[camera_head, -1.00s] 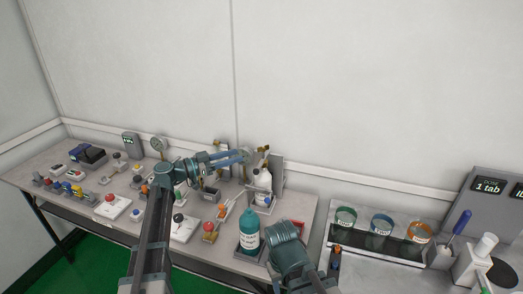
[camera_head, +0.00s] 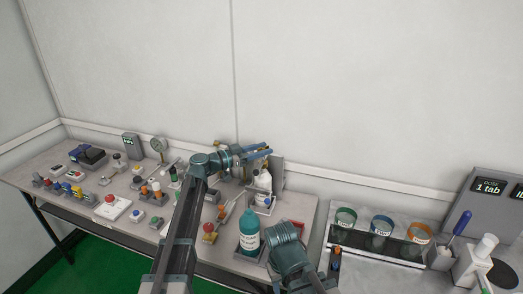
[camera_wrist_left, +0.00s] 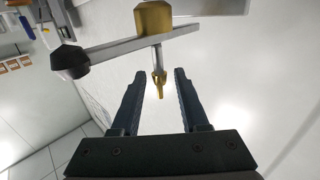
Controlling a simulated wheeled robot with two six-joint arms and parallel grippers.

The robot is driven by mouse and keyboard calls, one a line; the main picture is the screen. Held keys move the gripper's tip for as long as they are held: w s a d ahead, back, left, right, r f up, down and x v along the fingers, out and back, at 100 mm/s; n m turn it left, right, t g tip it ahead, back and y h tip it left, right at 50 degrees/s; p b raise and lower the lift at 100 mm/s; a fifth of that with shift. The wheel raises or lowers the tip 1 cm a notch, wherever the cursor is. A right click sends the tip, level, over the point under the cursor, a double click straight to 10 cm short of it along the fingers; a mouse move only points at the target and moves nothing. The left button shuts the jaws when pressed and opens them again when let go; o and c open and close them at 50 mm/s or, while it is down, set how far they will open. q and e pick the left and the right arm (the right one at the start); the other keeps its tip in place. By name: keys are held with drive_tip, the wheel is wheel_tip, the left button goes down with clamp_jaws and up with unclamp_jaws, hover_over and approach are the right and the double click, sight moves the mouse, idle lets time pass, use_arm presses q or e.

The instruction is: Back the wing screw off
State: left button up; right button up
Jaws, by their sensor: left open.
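In the left wrist view, a small brass piece that looks like the wing screw (camera_wrist_left: 159,84) sits at the end of a short metal stem. Above it are a brass block (camera_wrist_left: 154,18) and a grey bar ending in a black knob (camera_wrist_left: 70,61). My left gripper (camera_wrist_left: 160,73) is open, with one dark finger on each side of the brass piece and gaps showing. In the head view, my left gripper (camera_head: 268,151) is at the back of the bench by a grey upright fixture (camera_head: 278,174). The screw cannot be made out there. My right gripper is out of view.
Several small testers crowd the bench on the left, with a dial gauge (camera_head: 158,144) at the back. The wall is close behind.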

use_arm(q)
clamp_jaws()
drive_tip(key=shift+s+n+t, duration=0.15)
drive_tip(key=shift+n+t, duration=0.15)
drive_tip(key=shift+t, duration=0.1)
drive_tip(key=shift+s+n+t+y, duration=0.1)
drive_tip(key=shift+n+t+y, duration=0.3)
drive_tip(key=shift+t+y, duration=0.15)
drive_tip(key=n+t+y, duration=0.2)
drive_tip(key=t, duration=0.1)
drive_tip(key=shift+s+d+y, duration=0.1)
drive_tip(key=shift+d+y, duration=0.05)
drive_tip(key=shift+y, duration=0.1)
drive_tip(key=shift+n+t+y, duration=1)
drive_tip(key=shift+n+y, duration=0.35)
drive_tip(key=shift+y, duration=0.3)
drive_tip(key=shift+n+t+y, duration=0.95)
drive_tip(key=shift+n+y, duration=0.4)
drive_tip(key=shift+y, duration=0.3)
unclamp_jaws()
